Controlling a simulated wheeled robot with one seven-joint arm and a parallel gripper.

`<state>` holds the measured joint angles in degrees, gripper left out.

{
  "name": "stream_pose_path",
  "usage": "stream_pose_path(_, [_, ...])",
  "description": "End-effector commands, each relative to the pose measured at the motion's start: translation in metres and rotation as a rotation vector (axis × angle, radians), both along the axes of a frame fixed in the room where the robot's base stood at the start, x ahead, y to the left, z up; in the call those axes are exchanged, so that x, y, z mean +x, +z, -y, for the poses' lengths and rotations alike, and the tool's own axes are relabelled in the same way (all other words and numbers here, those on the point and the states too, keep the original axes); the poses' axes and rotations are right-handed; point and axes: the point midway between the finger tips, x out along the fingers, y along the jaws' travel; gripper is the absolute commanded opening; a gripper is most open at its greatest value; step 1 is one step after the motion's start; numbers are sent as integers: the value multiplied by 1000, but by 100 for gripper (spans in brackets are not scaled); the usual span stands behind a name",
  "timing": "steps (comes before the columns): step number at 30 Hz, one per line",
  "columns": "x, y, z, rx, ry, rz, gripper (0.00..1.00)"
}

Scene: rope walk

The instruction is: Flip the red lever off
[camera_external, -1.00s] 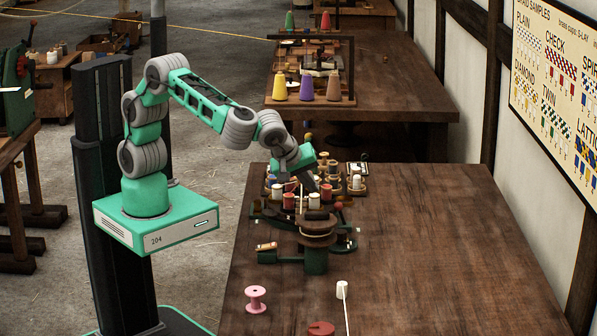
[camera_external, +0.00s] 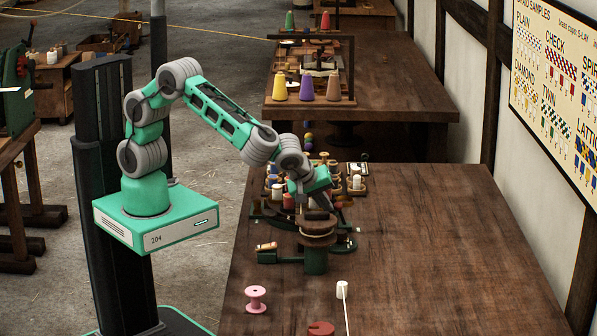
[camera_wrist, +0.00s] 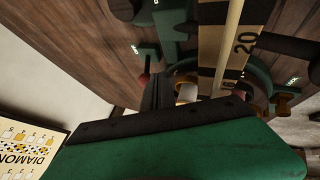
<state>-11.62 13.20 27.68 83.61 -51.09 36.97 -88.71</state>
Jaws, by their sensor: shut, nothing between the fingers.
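The green machine (camera_external: 315,262) with a brown wooden reel on top stands on the near table. My gripper (camera_external: 325,206) is shut and empty, pointing down at the machine's far side, just above or behind the reel. In the wrist view its dark fingers (camera_wrist: 157,94) reach in among the green metal parts. A small dark red knob (camera_wrist: 144,80) shows right beside the fingers; it may be the red lever's end, and I cannot tell whether it touches them. No lever can be made out clearly in the external view, where the gripper and reel hide that part.
Several thread spools (camera_external: 273,180) stand behind the machine. A pink spool (camera_external: 256,298), a white spool (camera_external: 342,290) with a cord and a red disc (camera_external: 321,328) lie in front. The table's right side (camera_external: 440,240) is clear. A striped, numbered strip (camera_wrist: 230,45) crosses the wrist view.

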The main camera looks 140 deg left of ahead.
Motion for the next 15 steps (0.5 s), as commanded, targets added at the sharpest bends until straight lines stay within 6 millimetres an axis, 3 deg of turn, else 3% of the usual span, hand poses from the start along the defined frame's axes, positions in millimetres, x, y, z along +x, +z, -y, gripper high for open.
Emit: stream_pose_path(15, [3,4,-3,-36,-1,-37,0])
